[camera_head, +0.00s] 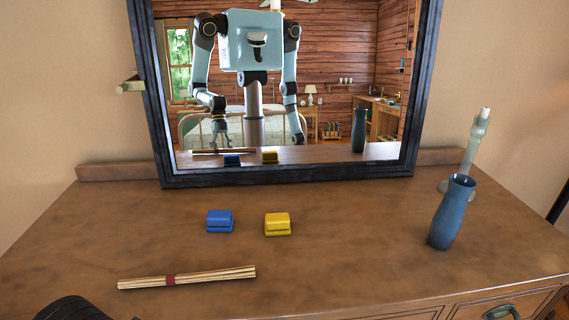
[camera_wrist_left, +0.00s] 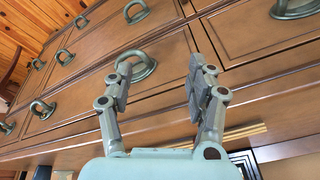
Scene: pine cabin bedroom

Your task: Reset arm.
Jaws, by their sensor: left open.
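My left gripper (camera_wrist_left: 160,72) is open in the left wrist view, its two jointed grey fingers spread apart with nothing between them. It is in front of the brown dresser's drawer fronts, and a dark drawer handle (camera_wrist_left: 140,68) shows behind the fingers. In the head view only a dark part of my left arm shows at the bottom left edge; the gripper itself appears there just as a reflection in the mirror (camera_head: 150,90). My right gripper is in neither view.
On the dresser top (camera_head: 340,260) lie a stick bundle (camera_head: 205,277), a blue block-like item (camera_head: 219,221) and a yellow one (camera_head: 278,224). A blue vase (camera_head: 452,212) and a pale candlestick (camera_head: 476,140) stand at right. The front middle is clear.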

